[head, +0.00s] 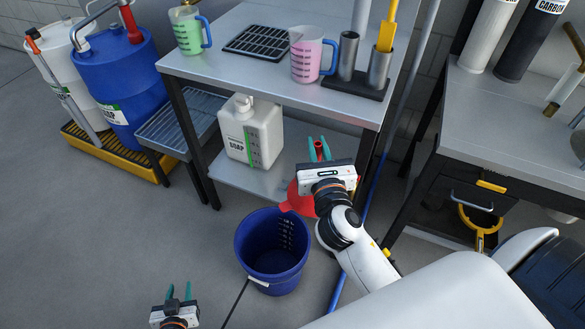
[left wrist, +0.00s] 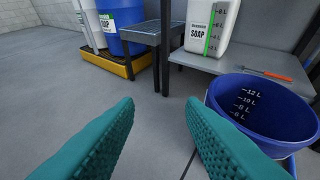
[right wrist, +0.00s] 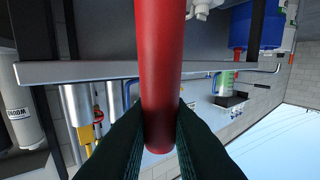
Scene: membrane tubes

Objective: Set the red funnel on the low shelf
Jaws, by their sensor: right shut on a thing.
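The red funnel (head: 300,203) is in my right gripper (head: 319,150), which is shut on its stem. The wide cone shows beneath the right wrist in the head view, partly hidden by it. In the right wrist view the red stem (right wrist: 160,60) runs up between the fingers. The low shelf (head: 262,182) is the grey lower board of the metal table, and the funnel is in front of its right part. I cannot tell whether they touch. My left gripper (head: 179,291) is open and empty over the floor; its teal fingers stand apart in the left wrist view (left wrist: 160,115).
A white soap canister (head: 252,132) stands on the low shelf. An orange-handled tool (left wrist: 266,73) lies on the shelf's right part. A blue bucket (head: 246,250) stands on the floor in front. Pitchers and a cylinder rack occupy the table top (head: 240,68).

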